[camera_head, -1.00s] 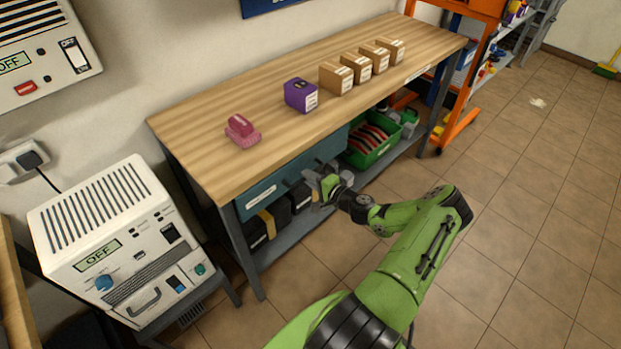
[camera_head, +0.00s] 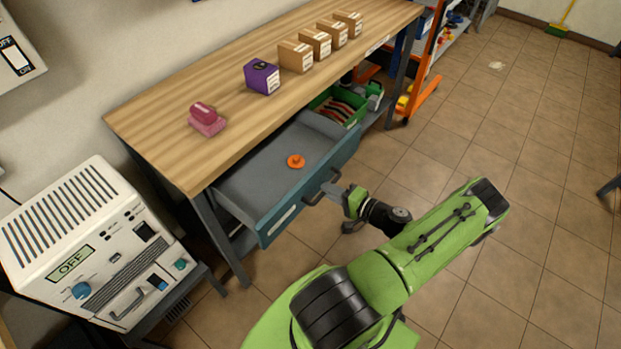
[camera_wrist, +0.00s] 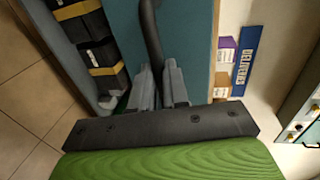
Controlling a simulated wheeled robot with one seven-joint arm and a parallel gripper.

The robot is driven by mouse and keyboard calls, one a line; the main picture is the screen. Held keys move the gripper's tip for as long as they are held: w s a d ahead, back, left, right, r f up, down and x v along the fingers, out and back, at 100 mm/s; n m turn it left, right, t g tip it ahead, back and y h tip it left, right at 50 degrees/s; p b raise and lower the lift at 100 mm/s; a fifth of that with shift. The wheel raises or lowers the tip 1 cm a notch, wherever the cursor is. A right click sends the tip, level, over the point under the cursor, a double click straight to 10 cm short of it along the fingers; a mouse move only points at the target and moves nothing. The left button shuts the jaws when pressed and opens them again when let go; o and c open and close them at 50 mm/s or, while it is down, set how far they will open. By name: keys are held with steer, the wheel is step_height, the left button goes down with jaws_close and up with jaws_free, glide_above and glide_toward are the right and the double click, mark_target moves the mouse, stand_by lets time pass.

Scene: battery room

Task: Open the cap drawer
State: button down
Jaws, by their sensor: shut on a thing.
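The cap drawer (camera_head: 270,185) under the wooden workbench stands pulled out, with its blue front (camera_head: 310,193) well forward of the bench edge. An orange cap (camera_head: 296,161) lies on the drawer's grey floor. My gripper (camera_head: 334,190) is at the dark bar handle (camera_head: 322,187) on the drawer front, shut on it. In the wrist view the two grey fingers (camera_wrist: 161,88) close around the dark handle bar (camera_wrist: 151,35), against the blue drawer front (camera_wrist: 188,30).
On the workbench (camera_head: 165,115) are a pink object (camera_head: 207,120), a purple box (camera_head: 262,76) and several cardboard boxes (camera_head: 296,57). A green bin (camera_head: 337,106) sits below. A white power unit (camera_head: 95,250) stands left.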

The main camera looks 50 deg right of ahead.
steer(key=f+v, duration=0.1)
steer(key=v, duration=0.6)
steer(key=shift+s+f+b, duration=0.2)
steer(key=shift+s+b, duration=0.2)
steer(key=c, duration=1.1)
jaws_free()
steer(key=v, duration=1.5)
steer(key=shift+s+a+p, duration=0.1)
steer(key=shift+s+p, duration=0.2)
steer(key=shift+s, duration=0.05)
